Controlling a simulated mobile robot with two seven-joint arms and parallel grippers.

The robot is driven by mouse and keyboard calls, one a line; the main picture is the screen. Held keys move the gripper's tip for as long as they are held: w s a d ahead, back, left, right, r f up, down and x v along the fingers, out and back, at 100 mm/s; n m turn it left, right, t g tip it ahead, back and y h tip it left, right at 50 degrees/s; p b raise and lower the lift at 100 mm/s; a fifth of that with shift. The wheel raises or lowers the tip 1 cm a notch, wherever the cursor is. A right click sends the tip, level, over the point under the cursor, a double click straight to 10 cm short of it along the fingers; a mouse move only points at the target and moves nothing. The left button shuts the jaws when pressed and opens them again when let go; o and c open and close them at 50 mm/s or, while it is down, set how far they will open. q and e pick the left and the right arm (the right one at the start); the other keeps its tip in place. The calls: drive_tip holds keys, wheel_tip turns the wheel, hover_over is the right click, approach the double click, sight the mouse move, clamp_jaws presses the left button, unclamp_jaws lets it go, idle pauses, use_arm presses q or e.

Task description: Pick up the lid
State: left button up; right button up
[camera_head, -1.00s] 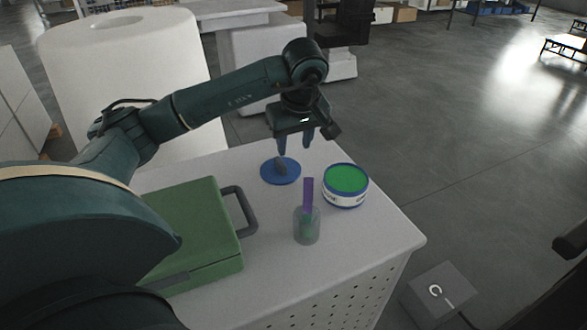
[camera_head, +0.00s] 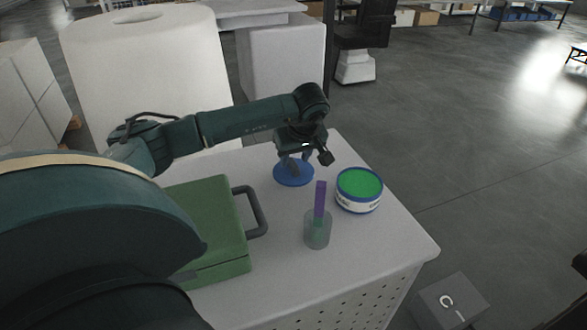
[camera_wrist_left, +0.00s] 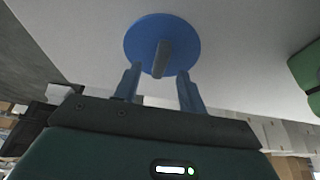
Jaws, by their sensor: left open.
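The lid (camera_head: 293,178) is a round blue disc with a grey upright handle, lying on the white table. It also shows in the left wrist view (camera_wrist_left: 140,40), with its handle (camera_wrist_left: 161,58) in front of my fingers. My left gripper (camera_head: 292,165) is open and low over the lid. In the left wrist view the two fingers (camera_wrist_left: 158,88) stand apart, one to each side of the handle's line, with nothing between them that I can see to be held. In the head view the gripper hides most of the handle. My right gripper is not in view.
An open tub with green contents (camera_head: 359,188) stands right of the lid. A clear cup (camera_head: 317,233) with a purple stick is nearer. A green case (camera_head: 211,213) with a dark handle lies to the left. The table's right edge is close.

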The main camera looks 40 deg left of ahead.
use_arm(q)
drive_tip(key=shift+x, duration=1)
clamp_jaws()
